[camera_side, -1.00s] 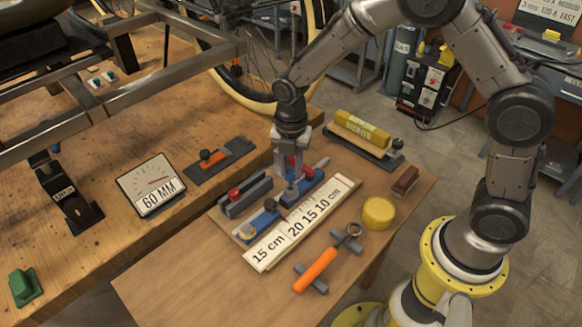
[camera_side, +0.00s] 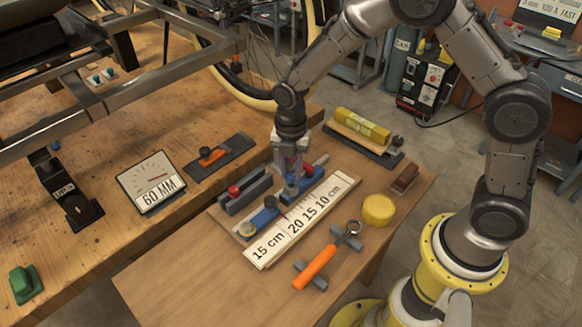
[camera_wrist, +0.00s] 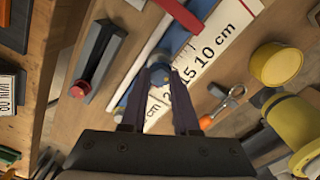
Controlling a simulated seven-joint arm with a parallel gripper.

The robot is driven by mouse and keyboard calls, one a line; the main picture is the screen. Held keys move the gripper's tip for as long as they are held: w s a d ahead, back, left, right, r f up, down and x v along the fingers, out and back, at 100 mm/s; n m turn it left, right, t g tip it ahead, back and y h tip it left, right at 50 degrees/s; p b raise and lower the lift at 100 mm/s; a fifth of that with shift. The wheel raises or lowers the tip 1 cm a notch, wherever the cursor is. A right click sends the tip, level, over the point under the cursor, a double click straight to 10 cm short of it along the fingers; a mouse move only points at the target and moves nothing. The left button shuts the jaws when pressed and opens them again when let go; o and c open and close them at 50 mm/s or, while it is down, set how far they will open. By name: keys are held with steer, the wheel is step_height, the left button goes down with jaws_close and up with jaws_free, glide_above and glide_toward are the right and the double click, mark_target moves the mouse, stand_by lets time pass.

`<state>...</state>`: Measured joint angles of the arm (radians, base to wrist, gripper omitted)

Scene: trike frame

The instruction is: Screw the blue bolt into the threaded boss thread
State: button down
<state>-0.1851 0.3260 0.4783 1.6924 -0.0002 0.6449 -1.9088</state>
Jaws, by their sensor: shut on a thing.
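My gripper (camera_side: 291,188) points down over the blue fixture (camera_side: 262,217) on the small wooden table. In the wrist view my gripper (camera_wrist: 160,76) has its fingertips close together on a small dark blue-grey round piece (camera_wrist: 159,70), which looks like the bolt head. The fingers hide most of it, and I cannot see its shank or any thread. I cannot make out the threaded boss for certain.
A white ruler strip (camera_side: 302,220) lies beside the fixture. A grey block with a red knob (camera_side: 234,190) stands to its left. An orange-handled tool (camera_side: 315,267), a yellow round piece (camera_side: 378,209) and a yellow block (camera_side: 362,126) lie around. The table's near left is clear.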

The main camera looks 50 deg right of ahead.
mark_target(291, 174)
steer(key=shift+f, duration=0.7)
steer(key=c, duration=0.6)
jaws_free()
step_height(291, 174, up, 14)
steer(key=shift+f, duration=0.1)
